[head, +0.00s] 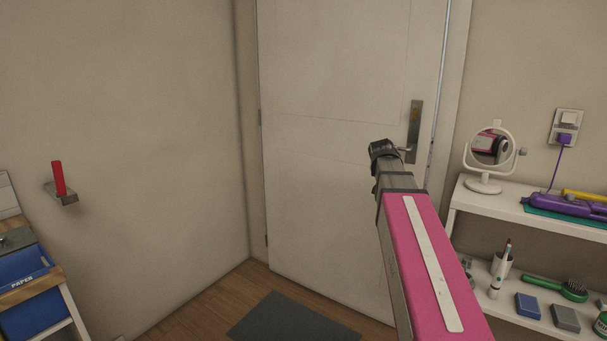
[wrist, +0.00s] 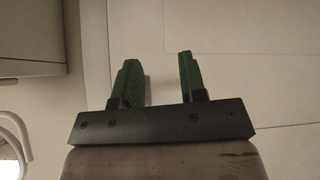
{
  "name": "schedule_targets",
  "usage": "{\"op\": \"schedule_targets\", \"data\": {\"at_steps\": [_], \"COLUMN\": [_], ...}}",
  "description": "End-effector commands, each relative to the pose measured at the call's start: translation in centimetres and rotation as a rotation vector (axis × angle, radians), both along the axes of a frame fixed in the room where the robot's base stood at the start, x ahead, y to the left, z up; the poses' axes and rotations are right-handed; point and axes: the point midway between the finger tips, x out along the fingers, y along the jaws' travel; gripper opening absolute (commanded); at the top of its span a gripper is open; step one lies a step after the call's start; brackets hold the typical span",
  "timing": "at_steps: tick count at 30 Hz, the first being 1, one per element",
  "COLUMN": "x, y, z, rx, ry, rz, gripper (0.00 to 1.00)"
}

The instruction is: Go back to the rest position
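My gripper (wrist: 160,66) shows in the wrist view with its two green fingers apart and nothing between them. Behind the fingers is a pale panelled surface. In the head view my pink arm reaches up from the lower right, and its dark end is in front of the white door (head: 330,120), just left of and below the door handle (head: 415,132). The fingers cannot be made out there. I cannot tell whether the arm's end touches the door.
A white shelf (head: 470,192) at the right bears a round mirror (head: 489,186) and a purple appliance (head: 560,207). Brushes and small boxes lie below. A dark mat (head: 290,322) lies on the floor. A blue paper bin (head: 25,308) stands at the left.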

Motion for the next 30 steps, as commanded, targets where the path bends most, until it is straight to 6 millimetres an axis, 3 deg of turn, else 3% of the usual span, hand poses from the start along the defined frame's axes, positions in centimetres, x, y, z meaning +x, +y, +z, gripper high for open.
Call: {"op": "schedule_targets", "data": {"at_steps": [1, 3, 15, 24, 30], "x": [-1.0, -1.9, -9.6, -17.4, -21.7], "y": [0.7, 1.6, 6.4, 9.7, 11.3], "z": [-2.6, -5.6, -20.9, -30.1, -34.0], "rx": [0.012, 0.024, 0.112, 0.188, 0.231], "ry": [0.042, 0.094, 0.381, 0.589, 0.69], "rz": [0.016, 0.04, 0.174, 0.276, 0.328], "gripper": [0.38, 0.38, 0.38, 0.38, 0.38]}}
